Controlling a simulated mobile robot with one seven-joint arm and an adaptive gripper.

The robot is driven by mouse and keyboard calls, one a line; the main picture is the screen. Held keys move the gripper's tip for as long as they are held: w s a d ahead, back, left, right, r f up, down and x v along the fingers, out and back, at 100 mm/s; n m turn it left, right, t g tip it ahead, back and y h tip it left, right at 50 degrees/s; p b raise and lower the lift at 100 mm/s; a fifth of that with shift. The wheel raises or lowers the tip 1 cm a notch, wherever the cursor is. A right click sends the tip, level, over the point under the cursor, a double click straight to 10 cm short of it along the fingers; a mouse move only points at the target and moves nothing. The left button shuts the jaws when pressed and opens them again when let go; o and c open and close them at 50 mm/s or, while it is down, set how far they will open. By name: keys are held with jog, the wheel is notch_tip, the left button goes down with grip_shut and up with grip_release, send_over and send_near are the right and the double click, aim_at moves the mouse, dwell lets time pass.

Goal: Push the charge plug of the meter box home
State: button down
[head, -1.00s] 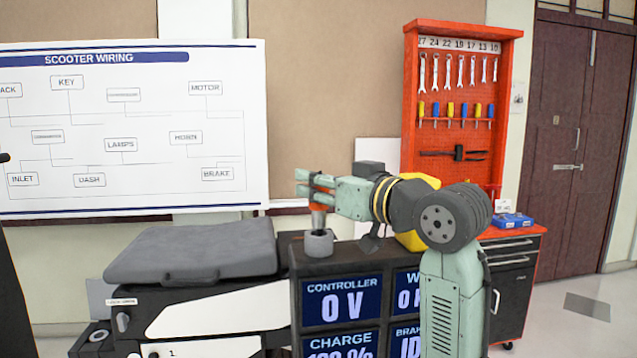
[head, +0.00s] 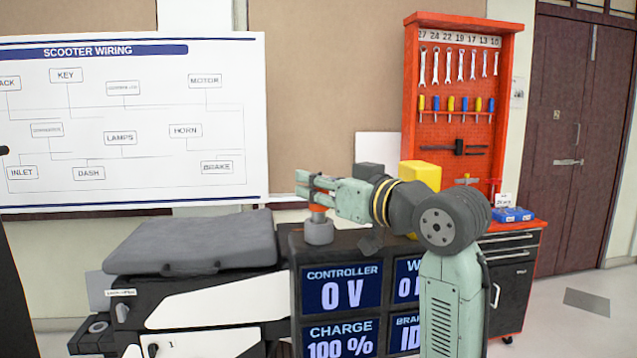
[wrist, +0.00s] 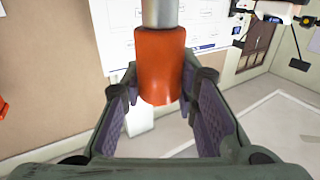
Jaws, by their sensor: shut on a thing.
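The meter box (head: 290,280) stands upright, its front lit with panels such as CONTROLLER 0 V and CHARGE 100 %. A round grey socket (head: 319,233) sits on its top. My gripper (head: 316,188) reaches in from the right, level above the socket, shut on the orange charge plug (head: 317,208). The plug's lower end meets the socket's top; how deep it sits is hidden. In the wrist view, the orange plug body (wrist: 160,65) lies between my finger pads, with its silver shaft (wrist: 160,12) running out of the top edge.
A grey scooter seat (head: 190,243) over a black and white body is close left of the box. A yellow block (head: 420,175) shows behind my arm. A red tool board (head: 460,110) and a dark cabinet (head: 513,290) stand at the right.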

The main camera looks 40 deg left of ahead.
jog(key=shift+f+b, duration=0.5)
jog(key=shift+f, duration=0.3)
jog(key=c, duration=1.2)
grip_release()
jog(key=shift+d, duration=0.1)
jog(key=d, duration=0.4)
jog(key=s+d, duration=0.1)
jog(key=d, duration=0.2)
jog(key=s+d, duration=0.1)
jog(key=d, duration=0.3)
jog(key=shift+s+d, duration=0.1)
jog(key=shift+d, duration=0.2)
